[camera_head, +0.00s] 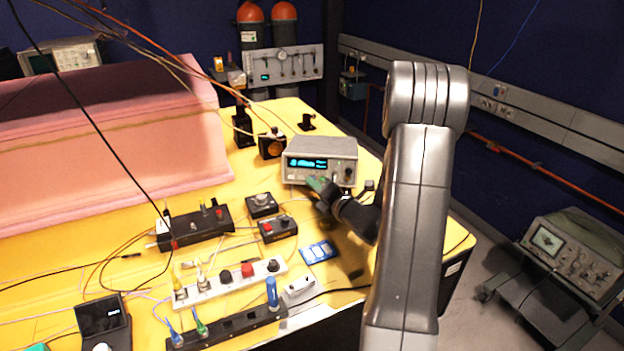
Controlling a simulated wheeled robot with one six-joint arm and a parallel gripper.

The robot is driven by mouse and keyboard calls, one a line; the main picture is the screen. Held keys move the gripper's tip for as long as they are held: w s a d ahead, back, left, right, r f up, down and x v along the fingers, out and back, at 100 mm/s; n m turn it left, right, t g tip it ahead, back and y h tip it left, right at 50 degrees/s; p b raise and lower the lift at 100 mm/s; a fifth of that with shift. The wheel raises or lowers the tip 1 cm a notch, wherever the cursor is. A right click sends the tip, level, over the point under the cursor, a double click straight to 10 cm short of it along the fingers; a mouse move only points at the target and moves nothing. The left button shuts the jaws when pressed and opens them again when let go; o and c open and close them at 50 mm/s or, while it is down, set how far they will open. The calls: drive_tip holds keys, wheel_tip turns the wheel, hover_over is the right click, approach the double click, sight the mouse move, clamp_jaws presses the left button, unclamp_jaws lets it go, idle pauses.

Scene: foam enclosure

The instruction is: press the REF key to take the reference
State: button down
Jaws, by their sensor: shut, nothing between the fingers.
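A grey bench instrument (320,150) with a lit cyan display (307,163) stands on the yellow table, its front panel facing me. A round knob shows at the right of its panel. No key labelled REF is readable at this size. My gripper (318,186) is shut and empty, close in front of the lower middle of the instrument's panel. My gripper hides part of the panel's lower edge. Whether it touches the panel or a key, I cannot tell.
Small control boxes (278,228), a black box (195,228) and power strips (228,287) with plugs lie left of my arm. A blue-and-white card (318,252) lies below my gripper. Pink foam (110,140) stands on the left. Loose cables cross the table.

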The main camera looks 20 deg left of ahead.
drive_tip(key=shift+w+a, duration=0.1)
drive_tip(key=shift+w, duration=0.25)
drive_tip(key=shift+w+a+f, duration=0.1)
drive_tip(key=shift+w, duration=0.2)
idle(0.5)
drive_tip(key=shift+s, duration=0.15)
drive_tip(key=shift+s+d, duration=0.25)
drive_tip(key=shift+s, duration=0.3)
drive_tip(key=shift+s+d+r, duration=0.2)
drive_tip(key=shift+s+d, duration=0.05)
drive_tip(key=shift+s, duration=0.55)
drive_tip(key=shift+s+d+r, duration=0.2)
drive_tip(key=shift+s+d, duration=0.05)
drive_tip(key=shift+s, duration=0.5)
drive_tip(key=shift+s+d+r, duration=0.2)
drive_tip(key=shift+s+d, duration=0.05)
drive_tip(key=shift+s, duration=0.55)
drive_tip(key=shift+s+d+r, duration=0.1)
drive_tip(key=shift+s+d, duration=0.1)
drive_tip(key=shift+s, duration=0.4)
drive_tip(key=shift+s+d+r, duration=0.15)
drive_tip(key=shift+s, duration=0.45)
drive_tip(key=shift+s+d+r, duration=0.1)
drive_tip(key=shift+s+d, duration=0.1)
drive_tip(key=shift+s, duration=0.4)
